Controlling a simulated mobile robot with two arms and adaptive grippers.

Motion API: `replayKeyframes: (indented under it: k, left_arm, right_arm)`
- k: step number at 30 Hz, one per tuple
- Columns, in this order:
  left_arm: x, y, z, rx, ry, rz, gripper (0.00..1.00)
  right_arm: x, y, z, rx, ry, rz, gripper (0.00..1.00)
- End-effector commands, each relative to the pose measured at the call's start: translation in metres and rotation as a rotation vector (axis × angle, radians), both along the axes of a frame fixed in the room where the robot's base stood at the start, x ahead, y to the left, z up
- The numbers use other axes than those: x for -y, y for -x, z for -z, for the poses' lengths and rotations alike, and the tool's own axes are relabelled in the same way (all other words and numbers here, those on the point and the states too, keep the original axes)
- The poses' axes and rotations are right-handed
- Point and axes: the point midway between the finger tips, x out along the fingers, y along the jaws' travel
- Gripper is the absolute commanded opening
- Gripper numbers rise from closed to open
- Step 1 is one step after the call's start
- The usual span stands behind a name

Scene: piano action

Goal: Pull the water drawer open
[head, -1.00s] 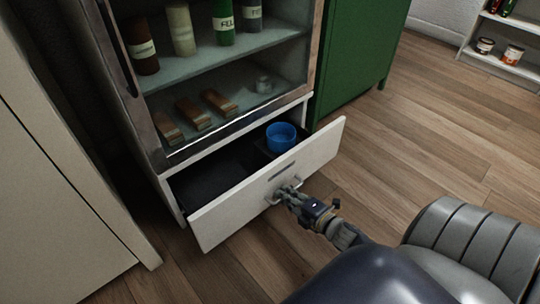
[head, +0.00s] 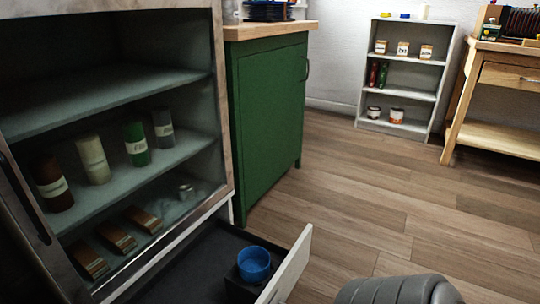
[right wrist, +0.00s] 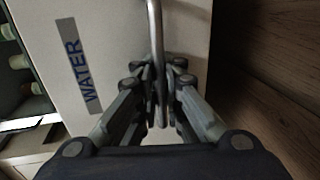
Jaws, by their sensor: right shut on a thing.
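The white water drawer (head: 290,262) under the glass-fronted cabinet stands open in the head view. Its near part is cut off by the bottom edge. A blue cup (head: 254,264) is in its dark interior. In the right wrist view, the drawer front (right wrist: 115,25) bears a WATER label (right wrist: 79,65) and a metal bar handle (right wrist: 156,30). My right gripper (right wrist: 161,88) is shut on the handle, its fingers on either side of the bar. My left gripper is in neither view.
The cabinet (head: 224,100) holds several bottles and brown blocks above the drawer. A green cabinet (head: 268,125) stands beside it. A grey shelf (head: 398,88) and a wooden workbench (head: 500,66) stand at the back right. The wooden floor (head: 370,210) between is clear.

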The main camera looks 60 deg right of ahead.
Motion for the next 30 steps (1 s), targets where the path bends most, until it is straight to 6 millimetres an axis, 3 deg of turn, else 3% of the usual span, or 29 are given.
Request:
replayKeyframes:
  k: [9, 10, 11, 22, 26, 30]
  left_arm:
    - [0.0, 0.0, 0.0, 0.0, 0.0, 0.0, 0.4]
    - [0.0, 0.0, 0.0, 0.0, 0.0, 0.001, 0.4]
    - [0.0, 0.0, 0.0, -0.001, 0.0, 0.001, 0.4]
    - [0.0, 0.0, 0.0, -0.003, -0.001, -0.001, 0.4]
    - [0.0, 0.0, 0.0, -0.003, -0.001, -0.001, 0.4]
    - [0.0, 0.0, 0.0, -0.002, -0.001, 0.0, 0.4]
  right_arm:
    - [0.0, 0.0, -0.001, 0.003, -0.001, -0.002, 0.0]
    - [0.0, 0.0, -0.001, 0.003, -0.001, -0.002, 0.13]
    - [0.0, 0.0, -0.001, 0.003, -0.001, -0.002, 0.17]
    - [0.0, 0.002, -0.001, 0.001, 0.0, -0.001, 0.17]
    - [0.001, 0.017, -0.003, -0.002, -0.001, 0.001, 0.17]
    - [0.003, 0.044, -0.008, -0.003, -0.001, 0.0, 0.17]
